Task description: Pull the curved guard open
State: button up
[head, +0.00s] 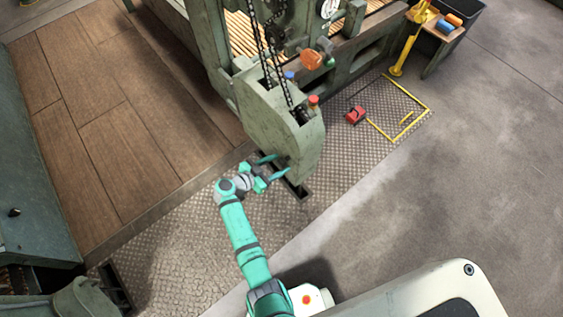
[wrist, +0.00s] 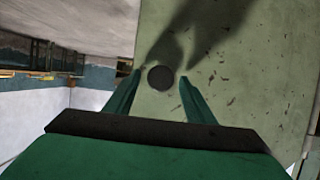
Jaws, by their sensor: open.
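The curved guard (head: 300,150) is a worn grey-green casing at the near corner of the large machine, upright over the chain. My gripper (head: 277,165) is at its lower face, with its two teal fingers apart and pointing at it. In the wrist view the guard's flat green face (wrist: 225,60) fills the middle and right, with a shadow across it. A dark round spot (wrist: 160,78), a knob or a hole, shows between the open fingertips (wrist: 158,84). I cannot tell whether the fingers touch it. Nothing is held.
A dark slot (head: 298,190) lies in the tread-plate floor beside the guard. A red object (head: 355,115) lies on the plate to the right, near yellow floor marking (head: 384,133). The chain (head: 275,60) runs down behind the guard's top. Concrete floor at right is clear.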

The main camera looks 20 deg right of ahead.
jog(key=shift+x, duration=1.05)
